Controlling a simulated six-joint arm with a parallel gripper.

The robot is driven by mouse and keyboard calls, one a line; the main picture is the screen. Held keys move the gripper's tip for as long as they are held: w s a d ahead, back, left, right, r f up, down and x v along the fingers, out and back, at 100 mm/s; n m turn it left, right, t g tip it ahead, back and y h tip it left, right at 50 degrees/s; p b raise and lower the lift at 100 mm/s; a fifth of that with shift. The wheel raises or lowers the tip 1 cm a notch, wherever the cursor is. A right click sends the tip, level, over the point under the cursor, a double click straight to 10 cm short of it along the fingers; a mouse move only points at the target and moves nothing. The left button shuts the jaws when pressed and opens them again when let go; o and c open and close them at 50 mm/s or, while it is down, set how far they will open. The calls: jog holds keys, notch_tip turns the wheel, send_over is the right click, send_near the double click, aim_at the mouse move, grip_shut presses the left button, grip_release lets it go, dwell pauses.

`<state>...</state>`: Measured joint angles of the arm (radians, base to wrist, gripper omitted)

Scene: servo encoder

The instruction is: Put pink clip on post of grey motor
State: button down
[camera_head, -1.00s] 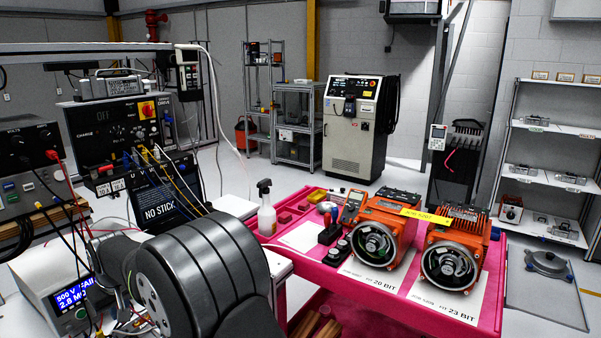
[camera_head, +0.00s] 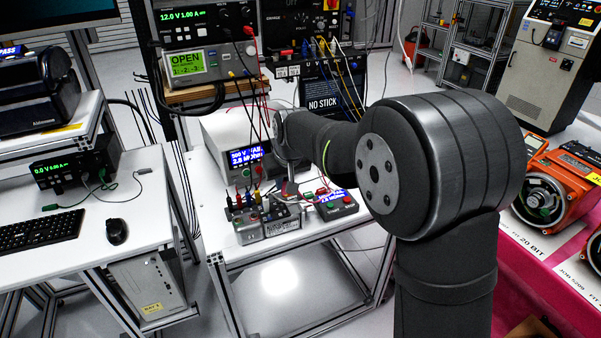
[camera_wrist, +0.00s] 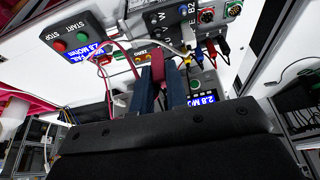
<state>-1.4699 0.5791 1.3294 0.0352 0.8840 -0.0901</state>
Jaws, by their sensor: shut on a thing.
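My gripper (camera_wrist: 158,88) is shut on a pink clip (camera_wrist: 158,68), dark pink between the two dark fingers in the wrist view. In the head view, my arm reaches to the bench, and the gripper (camera_head: 291,188) is small there; the clip cannot be made out. A grey unit (camera_head: 268,226) with coloured leads and a label stands on the bench by the gripper. A grey housing marked W and B2 (camera_wrist: 166,18) shows beyond the fingers in the wrist view. I cannot tell which post is the grey motor's, nor whether the clip touches one.
A start/stop box (camera_wrist: 72,40) and lit meter displays crowd the bench, with several loose leads around them. Orange motors (camera_head: 557,190) stand on the pink cart (camera_head: 530,285) at right. The left desk holds a keyboard (camera_head: 42,207) and mouse (camera_head: 116,231).

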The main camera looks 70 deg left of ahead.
jog(key=shift+f, duration=3.45)
jog(key=shift+f, duration=0.15)
jog(key=c, duration=1.3)
grip_release()
jog(key=shift+c, duration=0.2)
jog(key=shift+r, duration=3.5)
